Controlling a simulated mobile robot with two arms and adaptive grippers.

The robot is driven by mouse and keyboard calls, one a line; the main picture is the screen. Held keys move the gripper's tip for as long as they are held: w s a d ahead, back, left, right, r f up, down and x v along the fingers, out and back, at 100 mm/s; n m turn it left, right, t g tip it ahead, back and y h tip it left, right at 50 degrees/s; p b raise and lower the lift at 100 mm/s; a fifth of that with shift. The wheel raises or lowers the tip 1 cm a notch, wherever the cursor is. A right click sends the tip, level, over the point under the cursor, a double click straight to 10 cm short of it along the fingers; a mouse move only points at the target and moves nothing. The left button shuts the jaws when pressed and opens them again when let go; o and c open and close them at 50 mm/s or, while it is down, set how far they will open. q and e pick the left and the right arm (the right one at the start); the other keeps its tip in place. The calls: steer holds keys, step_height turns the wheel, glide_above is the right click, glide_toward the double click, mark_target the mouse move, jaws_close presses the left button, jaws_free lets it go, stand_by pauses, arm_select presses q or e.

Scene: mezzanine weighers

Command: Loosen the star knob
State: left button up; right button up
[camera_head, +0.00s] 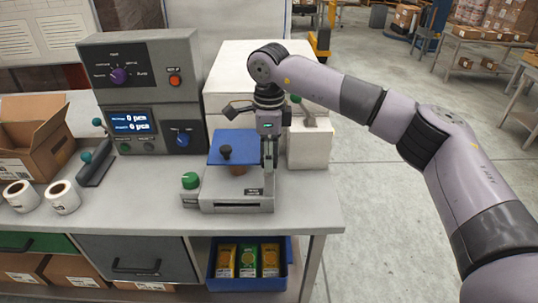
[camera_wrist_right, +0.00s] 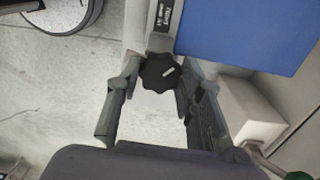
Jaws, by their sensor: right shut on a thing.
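The black star knob (camera_wrist_right: 160,72) sits at the end of a grey labelled bar in the right wrist view, beside a blue plate (camera_wrist_right: 250,32). My right gripper (camera_wrist_right: 156,77) has its two fingers on either side of the knob and is shut on it. In the head view my right gripper (camera_head: 268,158) points down at the right edge of the blue plate (camera_head: 238,141), above the grey weigher base (camera_head: 236,205). The star knob is not clearly visible there, behind the fingers. My left gripper is not in view.
A grey control box (camera_head: 147,95) with a lit display stands behind left. A white box (camera_head: 310,146) is close on the right. A blue bin (camera_head: 249,284) sits below.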

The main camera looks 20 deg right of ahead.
steer(key=o, duration=1.2)
steer(key=shift+c, duration=0.2)
step_height(320, 180, up, 12)
steer(key=shift+f, duration=0.1)
